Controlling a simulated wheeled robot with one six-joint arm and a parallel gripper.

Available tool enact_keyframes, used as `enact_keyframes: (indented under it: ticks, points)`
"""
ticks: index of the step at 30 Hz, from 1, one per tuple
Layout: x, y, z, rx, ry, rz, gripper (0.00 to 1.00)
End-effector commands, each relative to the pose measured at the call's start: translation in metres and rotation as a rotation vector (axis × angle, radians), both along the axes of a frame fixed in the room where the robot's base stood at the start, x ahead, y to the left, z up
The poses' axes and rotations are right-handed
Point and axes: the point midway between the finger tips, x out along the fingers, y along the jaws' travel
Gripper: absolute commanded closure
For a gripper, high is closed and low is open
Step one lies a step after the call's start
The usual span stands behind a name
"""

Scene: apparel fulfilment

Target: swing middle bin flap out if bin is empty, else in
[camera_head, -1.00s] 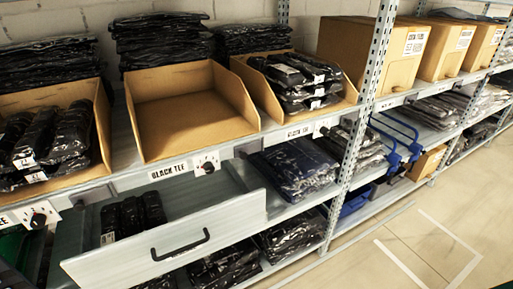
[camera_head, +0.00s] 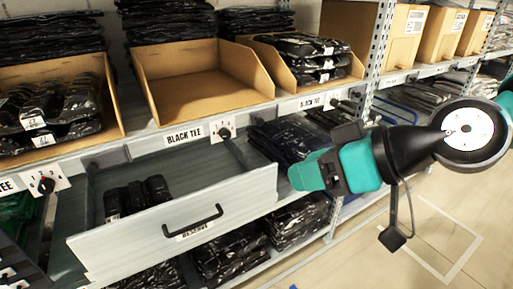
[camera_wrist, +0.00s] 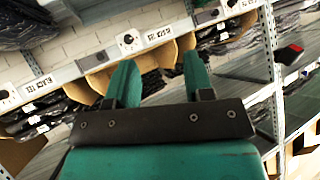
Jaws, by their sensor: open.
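The middle cardboard bin (camera_head: 200,89) on the shelf stands open at the front, and its visible floor is bare. A BLACK TEE label (camera_head: 184,136) and a white plate with a dark knob (camera_head: 224,132) sit on the shelf edge below it. I cannot make out which part is the flap. My gripper (camera_head: 304,172) is to the right of the plate and in front of the shelf, apart from it. In the wrist view my gripper (camera_wrist: 160,82) shows two teal fingers spread apart with nothing held between them.
Below, a grey drawer (camera_head: 115,248) is pulled out with several black packs (camera_head: 138,196) inside. Filled bins stand to the left (camera_head: 108,132) and right (camera_head: 357,70). A shelf post (camera_head: 379,50) rises on the right. Floor on the right is open.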

Motion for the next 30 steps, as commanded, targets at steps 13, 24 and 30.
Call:
enact_keyframes:
  ticks: [13, 24, 30]
  points:
    - [0.103, -0.015, -0.070, 0.265, -0.547, -0.396, 0.52]
    - [0.127, -0.007, -0.063, 0.265, -0.573, -0.432, 0.52]
    - [0.152, 0.011, -0.060, 0.267, -0.575, -0.432, 0.52]
